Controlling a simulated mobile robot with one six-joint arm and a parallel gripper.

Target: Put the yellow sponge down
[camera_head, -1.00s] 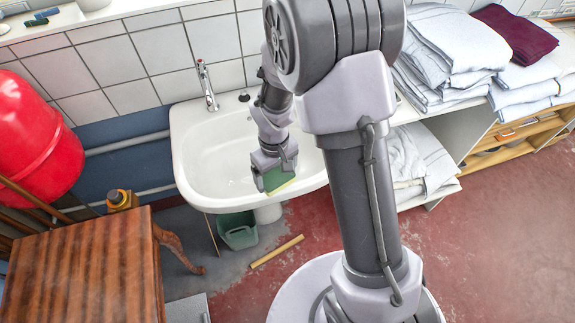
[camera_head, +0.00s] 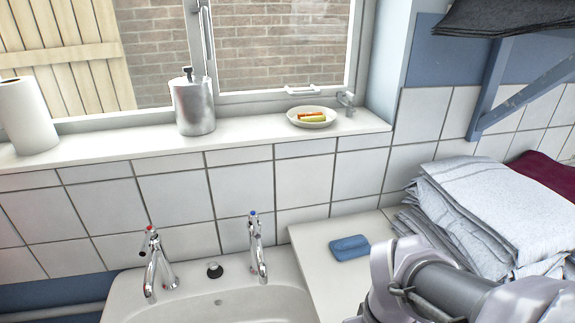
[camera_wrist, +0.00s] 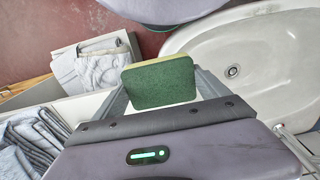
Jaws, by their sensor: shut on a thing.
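My gripper (camera_wrist: 159,92) is shut on the yellow sponge (camera_wrist: 160,84), as the wrist view shows. The sponge's green scouring face is toward the camera, with a yellow strip along its far edge. It is held in the air beside the white sink (camera_wrist: 205,46), which lies to the right in the wrist view. The gripper and the held sponge are outside the head view, where only part of my arm shows at the lower right.
A blue sponge (camera_head: 349,247) lies on the white counter (camera_head: 318,262) right of the taps. Folded towels (camera_head: 480,205) are stacked at right.

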